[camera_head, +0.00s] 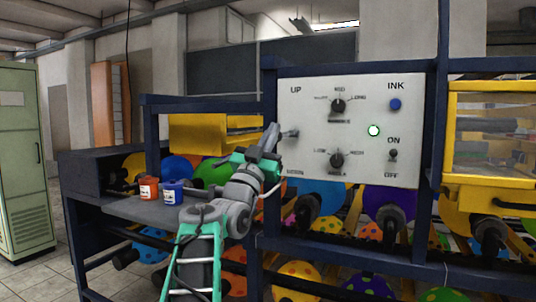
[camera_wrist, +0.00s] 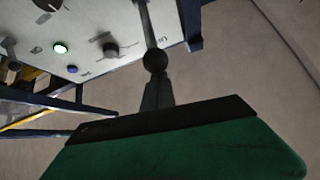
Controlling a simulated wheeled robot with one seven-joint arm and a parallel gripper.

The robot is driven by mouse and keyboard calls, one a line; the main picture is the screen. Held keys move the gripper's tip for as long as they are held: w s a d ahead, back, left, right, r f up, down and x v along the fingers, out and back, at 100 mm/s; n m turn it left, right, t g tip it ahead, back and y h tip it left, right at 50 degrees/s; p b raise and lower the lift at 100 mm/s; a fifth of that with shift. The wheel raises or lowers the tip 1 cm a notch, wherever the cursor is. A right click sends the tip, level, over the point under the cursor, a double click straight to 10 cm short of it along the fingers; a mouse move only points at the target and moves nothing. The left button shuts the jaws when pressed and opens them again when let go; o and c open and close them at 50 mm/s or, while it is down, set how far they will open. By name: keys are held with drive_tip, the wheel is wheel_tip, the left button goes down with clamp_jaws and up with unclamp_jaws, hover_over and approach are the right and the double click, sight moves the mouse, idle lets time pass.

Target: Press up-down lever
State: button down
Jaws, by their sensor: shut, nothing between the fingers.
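The white control panel (camera_head: 360,190) has a lever (camera_head: 291,133) at its left side, between the label UP above and a lower label too small to read. My gripper (camera_head: 272,135) is at the left of the panel, right by the lever's end. In the wrist view, the lever (camera_wrist: 148,25) is a grey rod ending in a dark ball knob. The shut fingertips (camera_wrist: 157,85) line up with the knob, at or very near it. I cannot tell whether they touch. Nothing is held.
The panel also carries two dark knobs (camera_head: 337,105), a blue INK button (camera_head: 395,104), a lit green light (camera_head: 374,130) and an ON/OFF switch (camera_head: 393,155). Orange (camera_head: 149,188) and blue (camera_head: 172,191) cups stand on a shelf at left. Dark blue frame bars (camera_head: 269,90) border the panel.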

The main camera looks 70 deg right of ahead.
drive_tip(key=d+f+b, duration=0.3)
drive_tip(key=f+b, duration=0.8)
drive_tip(key=shift+f, duration=0.35)
drive_tip(key=a+r+b, duration=0.2)
drive_tip(key=a, duration=0.3)
wheel_tip(320, 180, down, 7)
drive_tip(key=a, duration=0.2)
drive_tip(key=shift+f+g, duration=0.2)
drive_tip(key=shift+g, duration=0.1)
